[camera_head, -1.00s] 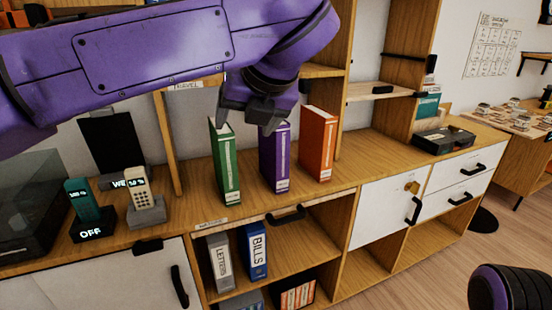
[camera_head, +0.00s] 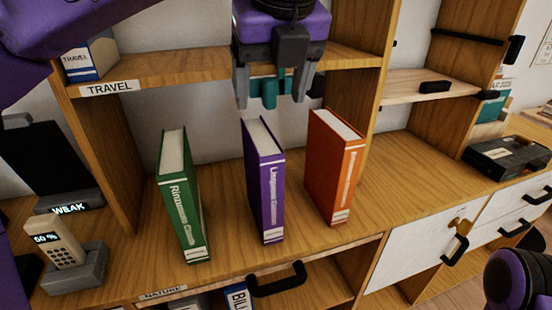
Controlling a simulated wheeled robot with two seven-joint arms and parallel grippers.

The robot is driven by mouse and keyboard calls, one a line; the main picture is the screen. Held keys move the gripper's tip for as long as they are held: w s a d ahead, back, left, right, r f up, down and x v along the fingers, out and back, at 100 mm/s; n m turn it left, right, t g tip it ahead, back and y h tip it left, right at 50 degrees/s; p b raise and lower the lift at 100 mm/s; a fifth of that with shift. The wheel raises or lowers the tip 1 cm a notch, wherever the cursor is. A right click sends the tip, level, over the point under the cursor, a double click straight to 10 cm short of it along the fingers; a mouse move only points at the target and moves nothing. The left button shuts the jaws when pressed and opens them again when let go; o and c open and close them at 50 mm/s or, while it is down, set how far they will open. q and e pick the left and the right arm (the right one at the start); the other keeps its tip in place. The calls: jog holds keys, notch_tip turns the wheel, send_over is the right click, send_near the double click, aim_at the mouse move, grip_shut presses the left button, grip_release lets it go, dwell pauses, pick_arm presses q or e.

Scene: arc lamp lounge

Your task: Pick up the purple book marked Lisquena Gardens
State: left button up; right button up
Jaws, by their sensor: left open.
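The purple book (camera_head: 266,190) stands upright on the wooden counter, between a green book and an orange book, with a gap on each side. White lettering runs down its spine, too small to read fully. My left gripper (camera_head: 271,99) is open and empty, with its fingers pointing down. In the picture it is just above the top of the purple book, apart from it. At the lower right edge a purple and black part of mine shows, but I cannot make out the right gripper.
The green book (camera_head: 180,200) stands left and the orange book (camera_head: 334,168) right of the purple one. A shelf labelled TRAVEL (camera_head: 160,75) is behind the gripper. A cordless phone (camera_head: 62,250) sits at left, a black device (camera_head: 505,157) at right. Cabinet handles stick out below the counter edge.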

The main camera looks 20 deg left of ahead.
aim_at(264, 140)
pick_arm(q)
jog(key=b+x, duration=0.2)
jog(key=x, duration=0.7)
jog(key=shift+w+a+f+b, duration=0.1)
jog(key=shift+w+f+b, duration=0.05)
jog(key=shift+f+b, duration=0.2)
jog(key=shift+w+a+f, duration=0.15)
jog(key=shift+f, duration=0.1)
pick_arm(e)
jog(key=shift+w+f, duration=0.2)
jog(key=shift+f, duration=0.4)
jog(key=shift+w+f, duration=0.15)
jog(key=shift+f, duration=0.45)
pick_arm(q)
jog(key=shift+f, duration=0.2)
pick_arm(e)
jog(key=shift+f, duration=0.25)
pick_arm(q)
grip_shut()
